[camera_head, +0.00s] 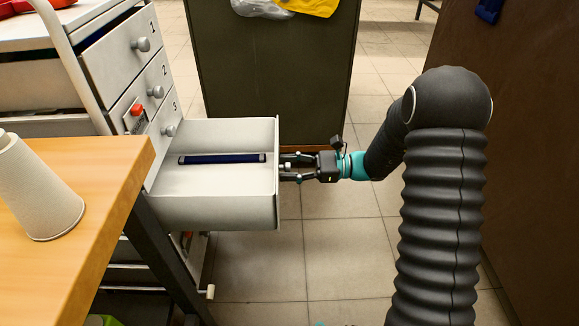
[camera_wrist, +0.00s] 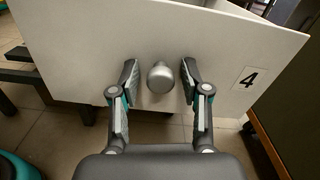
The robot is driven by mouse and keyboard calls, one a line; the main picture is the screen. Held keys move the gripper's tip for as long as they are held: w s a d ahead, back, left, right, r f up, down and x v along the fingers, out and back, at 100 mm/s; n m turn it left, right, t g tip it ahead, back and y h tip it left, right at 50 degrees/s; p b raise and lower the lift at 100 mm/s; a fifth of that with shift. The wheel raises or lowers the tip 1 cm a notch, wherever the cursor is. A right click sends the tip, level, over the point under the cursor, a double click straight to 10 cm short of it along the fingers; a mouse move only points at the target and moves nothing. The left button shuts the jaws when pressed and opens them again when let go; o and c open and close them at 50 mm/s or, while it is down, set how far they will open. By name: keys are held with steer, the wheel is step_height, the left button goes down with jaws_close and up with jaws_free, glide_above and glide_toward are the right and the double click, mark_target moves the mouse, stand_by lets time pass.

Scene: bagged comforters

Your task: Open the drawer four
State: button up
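Drawer four (camera_head: 230,208) is pulled out of the cabinet, and its inside shows in the head view. A dark blue flat object (camera_head: 221,159) lies in it. In the wrist view the drawer front (camera_wrist: 90,45) carries the label 4 (camera_wrist: 250,78) and a round metal knob (camera_wrist: 160,77). My gripper (camera_head: 286,167) is at the drawer front. In the wrist view its fingers (camera_wrist: 160,82) stand on either side of the knob, with a visible gap on each side.
Drawers labelled 1 (camera_head: 120,55), 2 and 3 above are shut. A dark cabinet (camera_head: 270,75) stands behind, and a brown panel (camera_head: 525,150) at the right. Tiled floor is clear below the gripper.

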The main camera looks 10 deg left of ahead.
steer(key=w+d, duration=0.1)
steer(key=d, duration=1.1)
steer(key=shift+w, duration=0.35)
